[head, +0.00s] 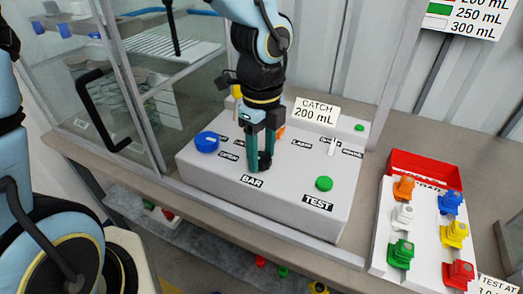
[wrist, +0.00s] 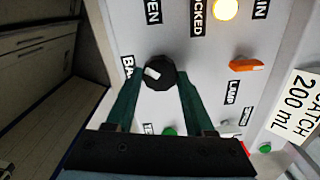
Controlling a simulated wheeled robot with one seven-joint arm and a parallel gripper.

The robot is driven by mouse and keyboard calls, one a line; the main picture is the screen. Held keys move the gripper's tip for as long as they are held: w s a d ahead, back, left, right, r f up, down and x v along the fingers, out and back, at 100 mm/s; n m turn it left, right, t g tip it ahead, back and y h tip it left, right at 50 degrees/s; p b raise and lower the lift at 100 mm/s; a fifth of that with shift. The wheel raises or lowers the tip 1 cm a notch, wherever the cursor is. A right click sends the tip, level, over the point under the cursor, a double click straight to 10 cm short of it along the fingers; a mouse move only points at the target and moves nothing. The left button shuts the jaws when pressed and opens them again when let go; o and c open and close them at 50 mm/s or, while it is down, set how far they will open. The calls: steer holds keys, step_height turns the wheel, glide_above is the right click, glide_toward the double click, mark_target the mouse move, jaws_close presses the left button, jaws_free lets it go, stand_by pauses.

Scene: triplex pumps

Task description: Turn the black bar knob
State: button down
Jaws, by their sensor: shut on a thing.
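The black bar knob (wrist: 160,74) is a dark, many-sided knob with a white pointer mark, on the sloped white panel beside the BAR label. In the wrist view the mark lies on its left side, toward the label. My gripper (wrist: 162,82) reaches down to the panel with its two green fingers on either side of the knob, shut on it. In the head view my gripper (head: 259,158) points straight down, and the dark knob (head: 265,161) shows between the fingertips, partly hidden by them.
The panel (head: 310,222) also carries a blue knob (head: 207,142), a green TEST button (head: 324,184), an orange lever (wrist: 246,66) and a lit yellow lamp (wrist: 225,8). A rack of coloured valves (head: 389,234) stands at the right. A glass-sided cabinet with a black handle (head: 95,112) is at the left.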

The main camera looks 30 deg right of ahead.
steer(key=n, duration=0.5)
steer(key=shift+n, duration=0.3)
steer(key=n+b, duration=0.1)
steer(key=n, duration=0.4)
steer(key=shift+w+b, duration=0.1)
steer(key=shift+b, duration=0.3)
steer(key=n+b, duration=0.1)
steer(key=n, duration=0.5)
steer(key=n+b, duration=0.1)
steer(key=n, duration=0.4)
steer(key=shift+w+b, duration=0.1)
steer(key=shift+b, duration=0.3)
steer(key=n, duration=0.5)
steer(key=shift+n+b, duration=0.4)
steer(key=n, duration=1)
steer(key=shift+a+n, duration=0.1)
steer(key=shift+n, duration=0.3)
steer(key=n, duration=0.4)
steer(key=shift+n, duration=0.4)
